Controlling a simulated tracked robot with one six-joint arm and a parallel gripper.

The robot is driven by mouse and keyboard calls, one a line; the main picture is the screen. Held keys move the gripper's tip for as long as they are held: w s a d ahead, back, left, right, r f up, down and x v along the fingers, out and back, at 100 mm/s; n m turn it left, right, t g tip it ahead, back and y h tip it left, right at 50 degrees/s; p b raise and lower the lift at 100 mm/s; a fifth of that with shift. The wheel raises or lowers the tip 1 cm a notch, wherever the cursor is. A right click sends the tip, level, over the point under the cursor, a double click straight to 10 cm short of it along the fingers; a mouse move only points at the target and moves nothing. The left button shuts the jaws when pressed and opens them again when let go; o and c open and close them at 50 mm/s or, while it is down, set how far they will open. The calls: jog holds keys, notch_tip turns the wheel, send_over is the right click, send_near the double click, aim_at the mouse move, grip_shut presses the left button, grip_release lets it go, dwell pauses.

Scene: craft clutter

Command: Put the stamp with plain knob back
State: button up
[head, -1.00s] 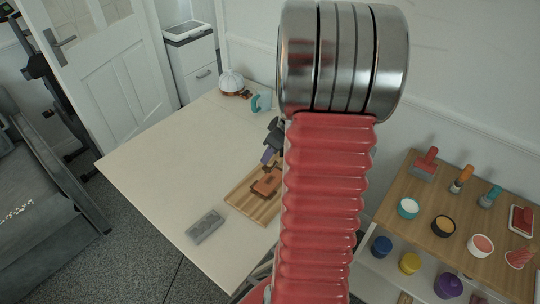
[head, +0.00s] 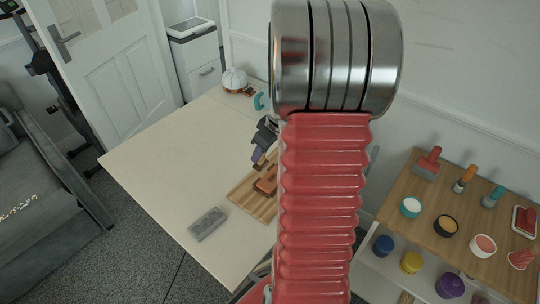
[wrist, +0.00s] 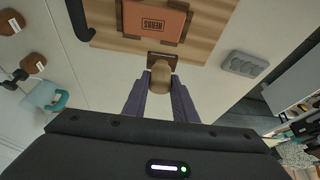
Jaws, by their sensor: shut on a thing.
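In the wrist view, my gripper (wrist: 160,88) has its two purple fingers closed on a stamp with a plain tan wooden knob (wrist: 162,71). The stamp's dark brown base points away from the fingers, near the edge of the wooden board (wrist: 208,32). I cannot tell whether it touches the board. In the head view, my gripper (head: 260,156) is just above and left of the board (head: 243,196), partly hidden by my arm. An orange block marked HERBS (wrist: 155,22) lies in a brown frame on the board; it also shows in the head view (head: 267,180).
A grey block with hollows (head: 207,224) lies on the table left of the board. Brown pieces with white labels (wrist: 34,62) and a teal-handled mug (wrist: 42,96) stand at the left in the wrist view. A shelf (head: 420,211) holds paint pots. The table's left part is clear.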

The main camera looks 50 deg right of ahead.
jog(key=w+a, duration=0.4)
jog(key=a, duration=0.6)
jog(key=w+a+m, duration=0.1)
jog(key=w+a, duration=0.4)
jog(key=a, duration=0.5)
jog(key=w+a, duration=0.5)
jog(key=a, duration=0.5)
jog(key=shift+w+a+r+m+h, duration=0.25)
jog(key=shift+a+r+m+h, duration=0.05)
jog(key=shift+r+m, duration=0.15)
jog(key=shift+s, duration=0.15)
